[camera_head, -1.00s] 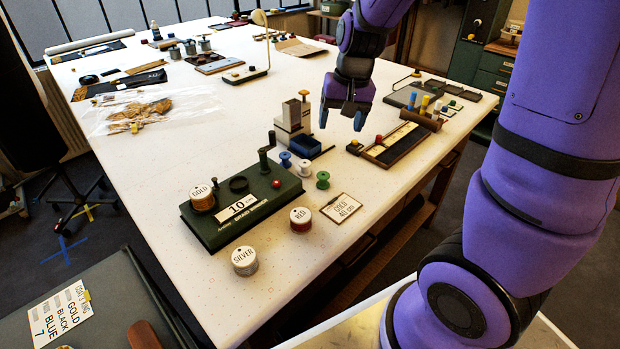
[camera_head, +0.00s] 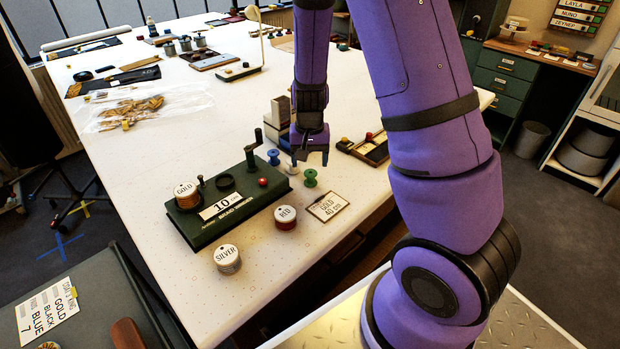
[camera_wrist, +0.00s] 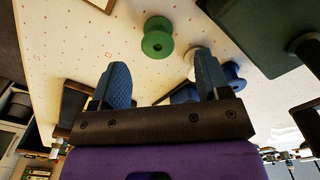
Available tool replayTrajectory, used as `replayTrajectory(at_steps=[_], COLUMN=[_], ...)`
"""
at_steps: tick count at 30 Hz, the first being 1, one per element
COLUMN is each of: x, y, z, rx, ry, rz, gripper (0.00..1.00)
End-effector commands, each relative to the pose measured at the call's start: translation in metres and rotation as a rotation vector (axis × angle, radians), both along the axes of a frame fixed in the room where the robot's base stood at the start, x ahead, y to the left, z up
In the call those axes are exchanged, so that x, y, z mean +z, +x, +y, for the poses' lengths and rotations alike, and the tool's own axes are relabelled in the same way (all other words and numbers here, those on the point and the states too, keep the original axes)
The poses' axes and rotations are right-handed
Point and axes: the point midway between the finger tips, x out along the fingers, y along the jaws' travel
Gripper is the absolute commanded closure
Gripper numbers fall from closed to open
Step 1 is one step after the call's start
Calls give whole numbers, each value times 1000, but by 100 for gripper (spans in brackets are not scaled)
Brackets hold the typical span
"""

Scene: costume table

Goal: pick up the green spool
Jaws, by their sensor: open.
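The green spool (camera_head: 310,178) stands on the white table, right of the dark green winder box and above the "GOLD 40 cm" card in the head view. In the wrist view the green spool (camera_wrist: 157,38) is beyond the fingertips, seen from above, apart from them. My gripper (camera_head: 308,160) is open and empty, pointing down just behind and above the green spool. Its two blue fingers also show in the wrist view (camera_wrist: 162,82).
The winder box (camera_head: 232,200) stands to the left, with the red spool (camera_head: 285,217) and silver spool (camera_head: 227,258) in front. The card (camera_head: 327,206) lies near the table's right edge. A wooden tray (camera_head: 372,150) lies behind right. Bare table surrounds the green spool's front.

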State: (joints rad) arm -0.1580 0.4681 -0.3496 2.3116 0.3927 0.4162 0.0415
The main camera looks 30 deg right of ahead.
Motion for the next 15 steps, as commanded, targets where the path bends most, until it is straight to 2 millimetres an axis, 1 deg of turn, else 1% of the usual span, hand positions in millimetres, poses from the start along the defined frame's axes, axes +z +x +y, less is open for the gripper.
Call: replayTrajectory(at_steps=[5,9,12,15], x=[-14,-34,-45,-52], y=[-1,-3,-2,-2], z=[-1,-2,-2,-1], rx=[0,-2,-1,1], ry=[0,-1,0,0], rz=[2,3,0,-1], gripper=[30,30,30,30])
